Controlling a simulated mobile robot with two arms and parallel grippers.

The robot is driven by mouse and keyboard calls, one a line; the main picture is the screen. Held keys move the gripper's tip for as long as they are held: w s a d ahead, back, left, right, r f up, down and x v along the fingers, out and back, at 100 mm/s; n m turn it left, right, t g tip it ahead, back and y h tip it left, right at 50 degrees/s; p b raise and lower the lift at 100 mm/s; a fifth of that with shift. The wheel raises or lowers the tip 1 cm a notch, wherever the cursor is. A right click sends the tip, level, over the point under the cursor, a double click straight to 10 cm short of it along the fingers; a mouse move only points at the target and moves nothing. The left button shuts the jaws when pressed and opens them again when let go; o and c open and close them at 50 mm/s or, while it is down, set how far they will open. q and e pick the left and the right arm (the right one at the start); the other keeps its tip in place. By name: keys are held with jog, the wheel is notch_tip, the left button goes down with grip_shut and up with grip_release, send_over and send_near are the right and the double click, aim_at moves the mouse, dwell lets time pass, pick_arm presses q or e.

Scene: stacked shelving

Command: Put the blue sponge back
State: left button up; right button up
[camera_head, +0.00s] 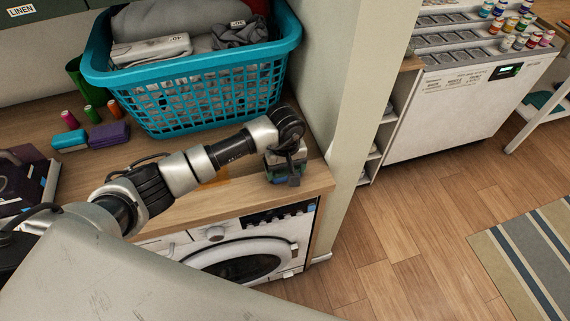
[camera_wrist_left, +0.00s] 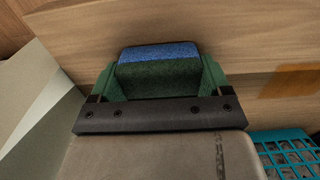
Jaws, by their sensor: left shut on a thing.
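My left gripper (camera_head: 284,176) is over the right end of the wooden counter, in front of the laundry basket. In the left wrist view, the gripper (camera_wrist_left: 158,85) is shut on a blue sponge (camera_wrist_left: 160,52) with a dark green pad, one green finger on each side of it. In the head view the held sponge is mostly hidden by the gripper. I cannot tell if it touches the counter. Another light-blue sponge (camera_head: 69,140) lies on the left of the counter, beside a purple sponge (camera_head: 109,134). My right gripper is not in view.
A teal laundry basket (camera_head: 215,97) with folded cloth stands at the back of the counter (camera_head: 312,180). Several thread spools and a green cup (camera_head: 76,78) are left of it. An orange patch (camera_head: 215,178) lies near the front edge, above a white washing machine (camera_head: 208,236). A wall post bounds the right.

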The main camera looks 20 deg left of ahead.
pick_arm(q)
jog(key=shift+f, duration=0.15)
jog(key=o, duration=0.8)
jog(key=shift+r, duration=0.2)
jog(key=shift+w+r, duration=0.1)
jog(key=shift+r, duration=0.15)
notch_tip(320, 180, up, 12)
jog(key=b, duration=0.4)
jog(key=shift+f, duration=0.25)
